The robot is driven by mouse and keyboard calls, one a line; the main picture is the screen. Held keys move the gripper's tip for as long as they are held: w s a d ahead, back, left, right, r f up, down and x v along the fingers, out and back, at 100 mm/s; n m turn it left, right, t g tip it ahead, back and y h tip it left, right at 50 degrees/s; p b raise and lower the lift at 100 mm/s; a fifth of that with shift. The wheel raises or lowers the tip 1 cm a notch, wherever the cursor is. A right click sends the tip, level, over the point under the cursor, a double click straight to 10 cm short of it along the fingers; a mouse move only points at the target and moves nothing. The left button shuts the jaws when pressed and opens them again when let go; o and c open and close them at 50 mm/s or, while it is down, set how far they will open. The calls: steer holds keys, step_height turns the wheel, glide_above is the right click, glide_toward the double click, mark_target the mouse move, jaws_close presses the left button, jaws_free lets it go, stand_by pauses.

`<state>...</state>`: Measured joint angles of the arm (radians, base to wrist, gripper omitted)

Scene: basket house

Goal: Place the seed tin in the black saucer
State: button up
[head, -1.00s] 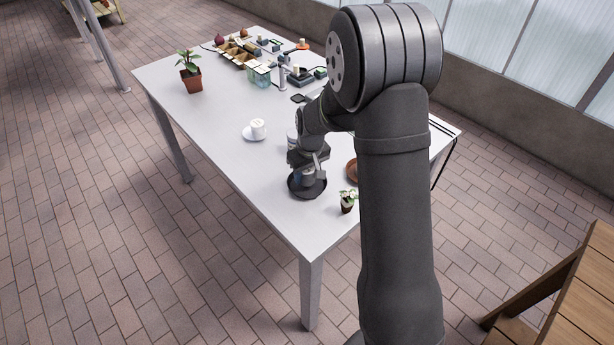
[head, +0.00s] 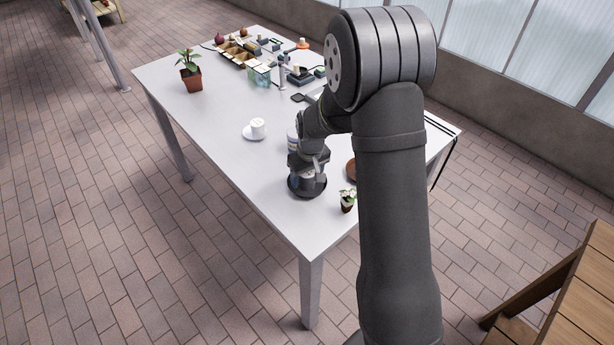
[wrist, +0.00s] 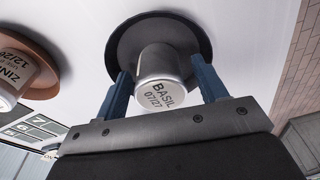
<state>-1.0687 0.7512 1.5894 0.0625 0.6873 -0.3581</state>
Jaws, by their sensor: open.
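The seed tin (wrist: 160,75), pale metal with a lid reading "BASIL 07/27", stands in the black saucer (wrist: 122,47) in the wrist view. My gripper (wrist: 163,83) is open, with one blue finger on each side of the tin; small gaps show beside it. In the head view the black saucer (head: 295,188) lies near the table's front corner, and my gripper (head: 309,170) is low over it, hiding part of it.
A terracotta saucer (wrist: 40,55) holds another tin (wrist: 22,70) marked "ZINN" beside the black saucer. A small flowerpot (head: 348,206) stands close to the right. A white cup (head: 258,127) on a saucer is farther back.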

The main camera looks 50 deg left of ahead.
mark_target(310, 175)
steer(key=r, duration=0.4)
steer(key=d+r, duration=0.1)
steer(key=r, duration=0.6)
steer(key=shift+s+d+r, duration=0.15)
steer(key=shift+d+r, duration=0.05)
steer(key=shift+r, duration=0.15)
steer(key=shift+f, duration=0.15)
steer(key=f, duration=0.4)
steer(key=a+f, duration=0.1)
steer(key=f, duration=0.7)
steer(key=shift+a+f, duration=0.1)
steer(key=shift+a, duration=0.1)
step_height(310, 175, up, 3)
steer(key=shift+r, duration=0.75)
